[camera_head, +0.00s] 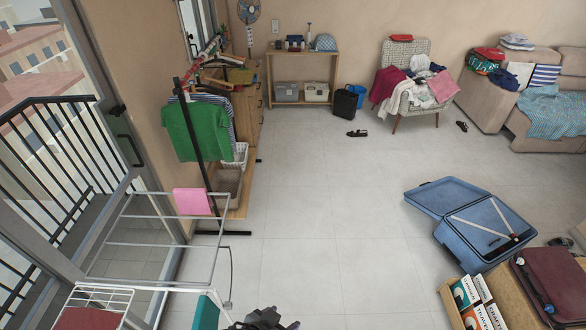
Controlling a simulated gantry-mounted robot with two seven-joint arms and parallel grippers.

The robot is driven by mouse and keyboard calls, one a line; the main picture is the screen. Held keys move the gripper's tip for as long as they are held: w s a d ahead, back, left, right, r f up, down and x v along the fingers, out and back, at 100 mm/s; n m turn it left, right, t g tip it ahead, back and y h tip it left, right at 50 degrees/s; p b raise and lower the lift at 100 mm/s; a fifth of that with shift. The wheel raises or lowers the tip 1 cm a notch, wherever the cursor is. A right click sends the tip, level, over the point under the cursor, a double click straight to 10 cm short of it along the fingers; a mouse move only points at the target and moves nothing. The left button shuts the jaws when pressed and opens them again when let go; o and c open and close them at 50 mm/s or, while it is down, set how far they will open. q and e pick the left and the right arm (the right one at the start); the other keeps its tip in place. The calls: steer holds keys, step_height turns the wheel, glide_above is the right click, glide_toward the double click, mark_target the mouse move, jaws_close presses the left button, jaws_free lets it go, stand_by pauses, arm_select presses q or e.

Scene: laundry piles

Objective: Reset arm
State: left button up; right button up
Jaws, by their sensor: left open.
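My left gripper (262,319) shows as a dark shape at the bottom edge, left of the middle. It is open, and I see nothing held in it. Most of it is cut off by the frame. It is close to a white drying rack (214,262) and a teal cloth (206,313) hanging there. My right gripper is not in view.
A pink cloth (192,202) hangs on the drying rack. A garment rack holds a green shirt (195,130). An open blue suitcase (436,197) lies right, behind a wooden crate (450,304) and a maroon case (553,277). An armchair (393,50) holds piled clothes. The middle floor is clear.

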arm_select(q)
steer(key=s+a+r+n+g+y+p, duration=0.1)
steer(key=s+a+r+n+y+p, duration=0.1)
steer(key=s+a, duration=0.6)
steer(key=s+a+r+n+g+y+p, duration=0.1)
steer(key=s+a+r+n+y+p, duration=0.1)
steer(key=s+a, duration=0.6)
steer(key=a+r, duration=0.1)
steer(key=a, duration=0.1)
steer(key=shift+a+g+y, duration=0.4)
steer(key=shift+w, duration=0.1)
stand_by(0.9)
